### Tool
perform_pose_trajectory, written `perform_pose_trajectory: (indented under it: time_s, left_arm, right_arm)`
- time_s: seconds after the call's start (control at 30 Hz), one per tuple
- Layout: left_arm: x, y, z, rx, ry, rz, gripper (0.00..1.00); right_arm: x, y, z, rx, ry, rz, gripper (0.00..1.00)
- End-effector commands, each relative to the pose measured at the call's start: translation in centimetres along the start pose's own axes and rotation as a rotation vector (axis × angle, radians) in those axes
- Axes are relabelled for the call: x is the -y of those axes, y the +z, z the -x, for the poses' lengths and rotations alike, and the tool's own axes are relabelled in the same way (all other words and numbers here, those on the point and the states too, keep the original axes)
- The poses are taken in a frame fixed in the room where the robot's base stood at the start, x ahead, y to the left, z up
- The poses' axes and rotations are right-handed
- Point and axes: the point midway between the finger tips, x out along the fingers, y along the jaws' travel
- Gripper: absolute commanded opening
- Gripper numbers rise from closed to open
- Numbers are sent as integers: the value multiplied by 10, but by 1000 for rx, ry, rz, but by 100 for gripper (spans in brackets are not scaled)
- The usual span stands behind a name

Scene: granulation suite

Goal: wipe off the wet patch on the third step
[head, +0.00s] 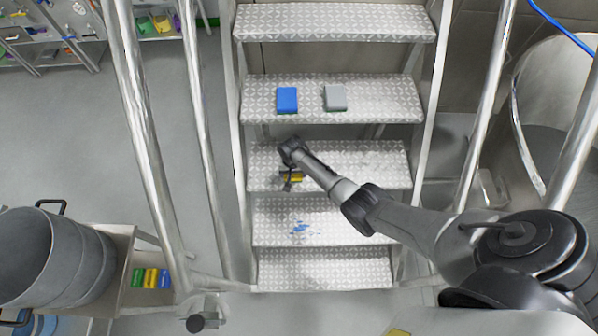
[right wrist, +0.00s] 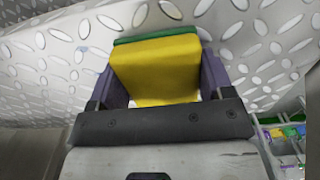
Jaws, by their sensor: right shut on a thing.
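My right gripper (head: 289,182) is over the third step from the bottom (head: 350,180), near its left part. It is shut on a yellow sponge with a green layer (head: 296,176). In the right wrist view the sponge (right wrist: 158,70) sits between the two fingers, close to the patterned metal tread; I cannot tell whether it touches. A faint darker patch (head: 372,160) shows on the third step, right of the gripper; my arm hides part of this step. A blue patch (head: 301,227) lies on the second step. My left gripper is not in view.
A blue block (head: 287,100) and a grey block (head: 335,98) lie on the fourth step. Metal handrails (head: 140,120) flank the stairs. A grey drum (head: 60,260) stands at lower left beside several coloured blocks (head: 150,278).

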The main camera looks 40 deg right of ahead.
Motion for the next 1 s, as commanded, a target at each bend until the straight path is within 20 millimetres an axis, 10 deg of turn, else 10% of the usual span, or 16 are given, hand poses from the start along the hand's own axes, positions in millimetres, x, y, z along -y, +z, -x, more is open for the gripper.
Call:
perform_pose_trajectory:
  time_s: [1.0]
  left_arm:
    - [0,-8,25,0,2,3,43]
  right_arm:
    - [-37,-2,0,2,3,0,55]
